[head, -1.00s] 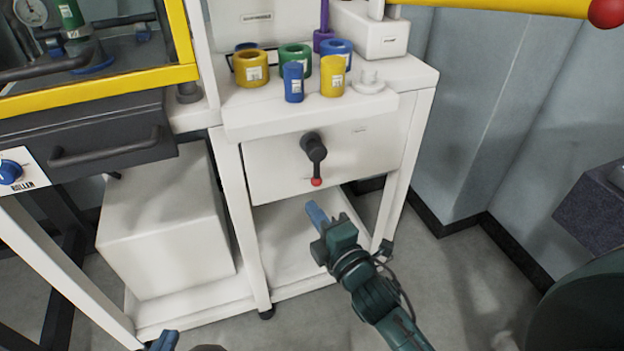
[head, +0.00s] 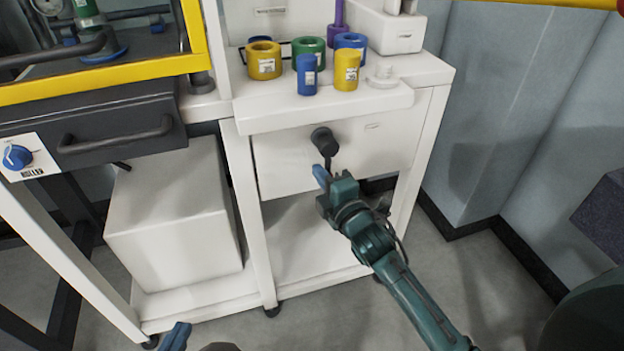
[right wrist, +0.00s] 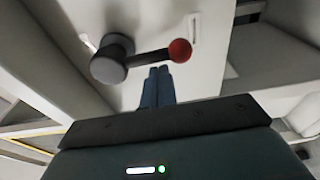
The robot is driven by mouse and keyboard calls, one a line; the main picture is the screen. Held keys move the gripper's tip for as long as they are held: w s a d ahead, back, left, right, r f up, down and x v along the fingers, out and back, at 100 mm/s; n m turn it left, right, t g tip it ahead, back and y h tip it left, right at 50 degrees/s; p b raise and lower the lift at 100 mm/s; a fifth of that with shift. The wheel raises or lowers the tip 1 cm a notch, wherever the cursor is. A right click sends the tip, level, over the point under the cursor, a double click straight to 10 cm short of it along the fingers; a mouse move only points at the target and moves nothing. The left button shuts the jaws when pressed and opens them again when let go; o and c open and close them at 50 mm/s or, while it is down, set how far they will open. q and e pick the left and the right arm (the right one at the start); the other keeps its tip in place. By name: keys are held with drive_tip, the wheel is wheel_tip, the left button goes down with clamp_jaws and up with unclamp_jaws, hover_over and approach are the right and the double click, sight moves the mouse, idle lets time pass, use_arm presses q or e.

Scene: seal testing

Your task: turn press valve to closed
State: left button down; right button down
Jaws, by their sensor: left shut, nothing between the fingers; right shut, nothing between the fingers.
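The press valve (head: 325,142) is a dark round hub with a lever on the white front panel under the shelf. In the head view its lever points down and its tip is hidden behind my right gripper (head: 320,174). In the right wrist view the valve hub (right wrist: 112,60) has a lever reaching right to a red ball (right wrist: 180,50). My right gripper's blue fingers (right wrist: 158,88) are shut and empty, close beside the lever near the ball; I cannot tell whether they touch it. My left gripper (head: 176,335) is shut and empty at the bottom edge.
Yellow, green and blue rings and cylinders, such as a yellow cylinder (head: 347,70), stand on the white shelf (head: 330,112) above the valve. A white box (head: 172,225) sits on the lower shelf. A black drawer handle (head: 115,136) and blue knob (head: 17,157) are at left.

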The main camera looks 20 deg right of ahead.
drive_tip(key=shift+d, duration=0.15)
idle(0.3)
drive_tip(key=shift+d+n+p, duration=0.15)
drive_tip(key=shift+n+p, duration=0.15)
drive_tip(key=shift+n, duration=0.1)
